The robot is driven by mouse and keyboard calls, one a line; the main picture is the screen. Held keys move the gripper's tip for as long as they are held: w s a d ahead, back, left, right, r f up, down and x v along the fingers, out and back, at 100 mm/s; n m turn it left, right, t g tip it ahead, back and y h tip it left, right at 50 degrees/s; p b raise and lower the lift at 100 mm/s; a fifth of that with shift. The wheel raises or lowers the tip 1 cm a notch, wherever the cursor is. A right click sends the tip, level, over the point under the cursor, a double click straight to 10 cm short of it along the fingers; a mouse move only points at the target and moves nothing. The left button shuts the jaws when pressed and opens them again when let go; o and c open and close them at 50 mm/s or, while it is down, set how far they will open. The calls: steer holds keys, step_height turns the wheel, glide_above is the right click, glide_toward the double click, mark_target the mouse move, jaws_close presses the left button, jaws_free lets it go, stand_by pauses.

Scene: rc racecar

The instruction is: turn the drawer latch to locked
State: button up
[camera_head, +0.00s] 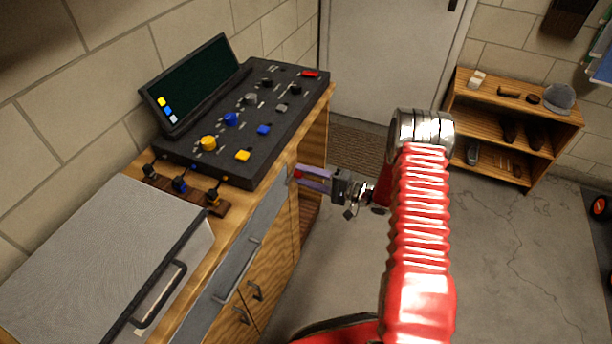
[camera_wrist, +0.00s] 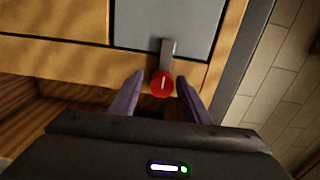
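The drawer latch is a round red knob (camera_wrist: 162,86) with a grey lever (camera_wrist: 168,54). In the wrist view the lever points up from the knob and overlaps the edge of the grey drawer front (camera_wrist: 135,22). A small white mark shows on the knob. In the head view the knob is a red spot (camera_head: 298,174) at the far end of the grey drawer front (camera_head: 233,258). My gripper (camera_wrist: 161,78) is open, with one purple finger on each side of the knob and gaps visible. In the head view my gripper (camera_head: 297,176) reaches the cabinet from the right.
A black control panel (camera_head: 222,152) with coloured knobs and a tilted screen (camera_head: 200,85) stand on the wooden cabinet. A grey lidded box (camera_head: 100,255) is nearer. A wooden shelf (camera_head: 500,127) stands at the right. The floor between is clear.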

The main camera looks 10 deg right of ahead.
steer(key=shift+o, duration=0.4)
steer(key=shift+d+r, duration=0.1)
steer(key=shift+s+d, duration=0.25)
steer(key=shift+d, duration=0.25)
steer(key=v, duration=1.2)
steer(key=shift+s, duration=0.2)
steer(key=shift+d, duration=0.15)
